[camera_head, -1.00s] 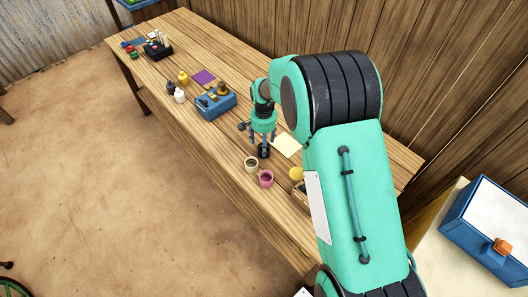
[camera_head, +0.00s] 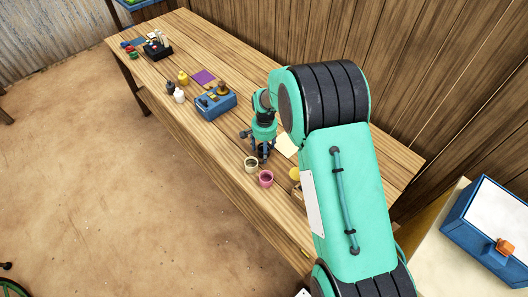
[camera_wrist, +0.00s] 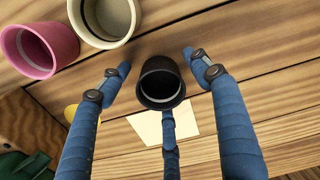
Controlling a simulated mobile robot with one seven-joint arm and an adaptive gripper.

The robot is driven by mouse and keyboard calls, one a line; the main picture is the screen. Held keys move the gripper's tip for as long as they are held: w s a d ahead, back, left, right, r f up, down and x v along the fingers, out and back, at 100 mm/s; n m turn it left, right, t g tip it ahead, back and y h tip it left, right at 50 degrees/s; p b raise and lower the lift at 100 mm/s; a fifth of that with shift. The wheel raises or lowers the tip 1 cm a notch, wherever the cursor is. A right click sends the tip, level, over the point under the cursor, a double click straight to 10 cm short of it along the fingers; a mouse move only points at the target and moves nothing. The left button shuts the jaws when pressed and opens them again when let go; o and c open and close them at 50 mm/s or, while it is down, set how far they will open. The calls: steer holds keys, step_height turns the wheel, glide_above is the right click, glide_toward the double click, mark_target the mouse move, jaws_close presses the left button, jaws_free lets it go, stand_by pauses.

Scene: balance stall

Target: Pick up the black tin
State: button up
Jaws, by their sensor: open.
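The black tin (camera_wrist: 160,88) is a small open cup, its dark mouth facing the camera in the wrist view. In the head view the tin (camera_head: 264,153) is mostly hidden by my fingers. My gripper (camera_wrist: 156,63) is open, with blue fingers on the left and right of the tin and a third finger below it in the picture. Gaps show between the side fingers and the tin; I cannot tell whether the third finger touches it. My gripper (camera_head: 263,146) is low over the table in the head view.
A cream cup (camera_wrist: 110,18) and a pink cup (camera_wrist: 40,47) stand close beside the tin. A pale yellow sheet (camera_head: 288,146) lies behind it. A blue balance box (camera_head: 217,105) stands farther left on the wooden table (camera_head: 225,140). A plank wall (camera_head: 235,30) runs behind.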

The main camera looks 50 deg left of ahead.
steer(key=c, duration=1.2)
steer(key=shift+r, duration=0.15)
steer(key=shift+c, duration=0.2)
step_height(320, 180, up, 10)
steer(key=p, duration=0.1)
